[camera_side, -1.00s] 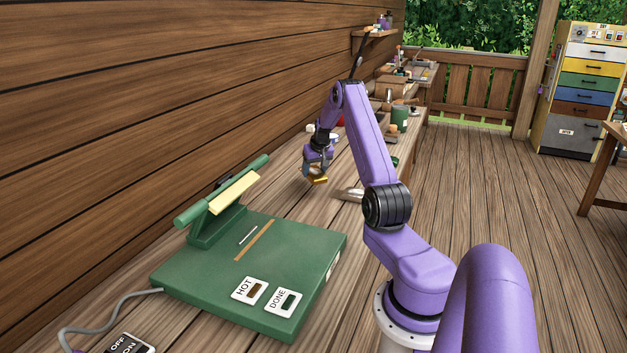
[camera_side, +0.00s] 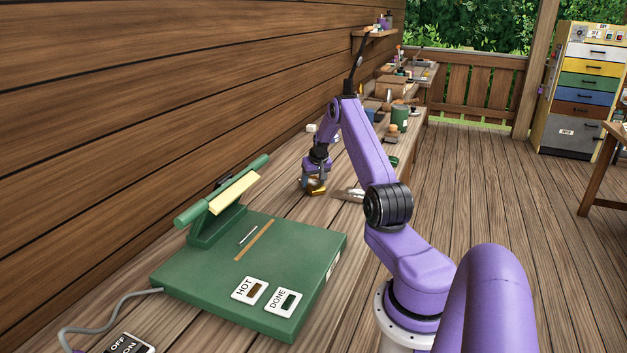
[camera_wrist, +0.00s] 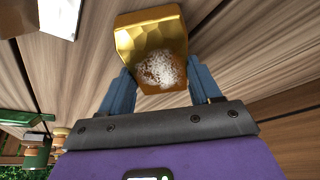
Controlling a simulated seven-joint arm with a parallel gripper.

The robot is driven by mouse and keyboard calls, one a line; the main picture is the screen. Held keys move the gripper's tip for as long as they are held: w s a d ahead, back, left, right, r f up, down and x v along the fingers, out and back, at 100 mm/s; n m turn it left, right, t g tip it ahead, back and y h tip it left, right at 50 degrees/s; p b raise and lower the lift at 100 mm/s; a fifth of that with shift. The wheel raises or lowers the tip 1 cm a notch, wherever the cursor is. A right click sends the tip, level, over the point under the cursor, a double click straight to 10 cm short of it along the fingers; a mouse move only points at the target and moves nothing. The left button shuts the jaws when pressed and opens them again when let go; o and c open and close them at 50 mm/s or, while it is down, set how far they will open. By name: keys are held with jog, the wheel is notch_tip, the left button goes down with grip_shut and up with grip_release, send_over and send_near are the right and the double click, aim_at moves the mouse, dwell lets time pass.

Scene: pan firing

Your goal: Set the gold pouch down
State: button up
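The gold pouch (camera_side: 316,191) is at my gripper (camera_side: 314,183), low over the wooden bench beyond the green press. I cannot tell whether its underside touches the boards. In the wrist view, the pouch (camera_wrist: 150,35) is a faceted gold shape with a whitish, speckled brown patch at its near end. The two blue fingers of my gripper (camera_wrist: 160,85) stand on either side of that near end and appear closed against it. The fingers' contact on the far side is hidden.
The green press (camera_side: 250,275) with its raised bar lies on the near bench. A pale metal object (camera_side: 348,195) lies just right of the pouch. A green can (camera_side: 400,117) and several workshop items stand farther back. Bare boards lie between press and pouch.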

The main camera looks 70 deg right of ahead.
jog(key=o, duration=0.4)
jog(key=shift+r, duration=0.1)
jog(key=v, duration=1)
jog(key=shift+s+r, duration=0.1)
jog(key=shift+r, duration=0.3)
jog(key=shift+o, duration=0.6)
jog(key=shift+s+a+r, duration=0.2)
jog(key=shift+a+r, duration=0.1)
jog(key=shift+r, duration=0.3)
